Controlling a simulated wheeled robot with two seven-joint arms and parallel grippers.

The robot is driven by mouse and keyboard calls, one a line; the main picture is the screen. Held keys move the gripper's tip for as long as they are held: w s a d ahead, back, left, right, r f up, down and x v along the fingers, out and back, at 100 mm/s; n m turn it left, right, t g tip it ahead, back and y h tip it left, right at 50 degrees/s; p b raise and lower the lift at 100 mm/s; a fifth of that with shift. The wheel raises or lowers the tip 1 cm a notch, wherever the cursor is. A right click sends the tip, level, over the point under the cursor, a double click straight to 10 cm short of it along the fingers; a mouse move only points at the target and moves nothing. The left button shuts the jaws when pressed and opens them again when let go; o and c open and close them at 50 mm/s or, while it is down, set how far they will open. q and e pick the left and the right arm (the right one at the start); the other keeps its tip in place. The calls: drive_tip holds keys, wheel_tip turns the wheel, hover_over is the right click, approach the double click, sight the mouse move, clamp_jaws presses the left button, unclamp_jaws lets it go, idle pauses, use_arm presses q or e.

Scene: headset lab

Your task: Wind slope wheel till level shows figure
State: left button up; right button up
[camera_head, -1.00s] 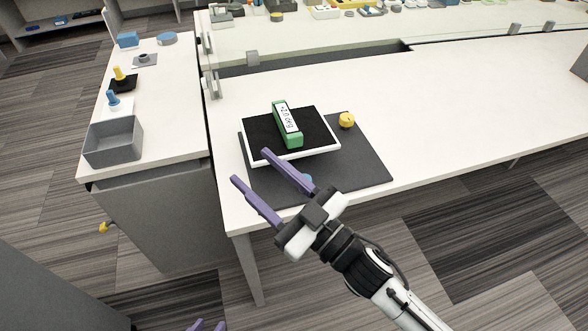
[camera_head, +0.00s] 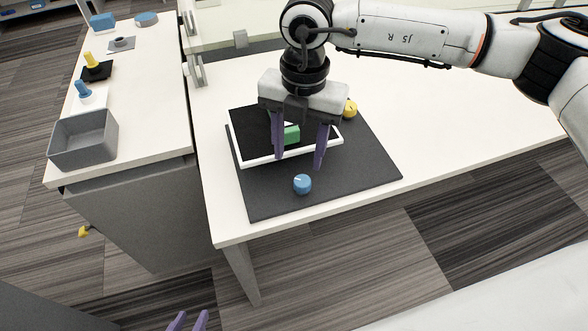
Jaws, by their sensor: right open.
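A green level (camera_head: 292,134) lies on a black plate with a white edge (camera_head: 245,124), which looks tilted above a dark mat (camera_head: 365,172). Its display is hidden behind my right gripper. A blue wheel (camera_head: 302,184) with a white mark sits at the mat's front. A yellow wheel (camera_head: 350,108) sits at the plate's right. I cannot tell which is the slope wheel. My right gripper (camera_head: 299,164) is open and empty, fingers pointing down, in front of the level and behind the blue wheel in the picture. My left gripper (camera_head: 188,322) shows only its fingertips, apart, at the bottom edge.
A side bench at left holds a grey bin (camera_head: 84,140), a blue knob (camera_head: 84,90), a yellow knob (camera_head: 92,62) and other small parts. The white table (camera_head: 440,130) is clear to the right of the mat.

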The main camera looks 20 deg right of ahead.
sight(303, 180)
drive_tip(key=shift+h, duration=0.3)
drive_tip(key=f, duration=0.6)
drive_tip(key=d+f+p, duration=0.1)
drive_tip(key=f, duration=0.2)
drive_tip(key=shift+w+d+f, duration=0.1)
drive_tip(key=shift+w+f, duration=0.25)
drive_tip(key=shift+f, duration=0.05)
drive_tip(key=c, duration=1.1)
drive_tip(key=shift+o, duration=0.2)
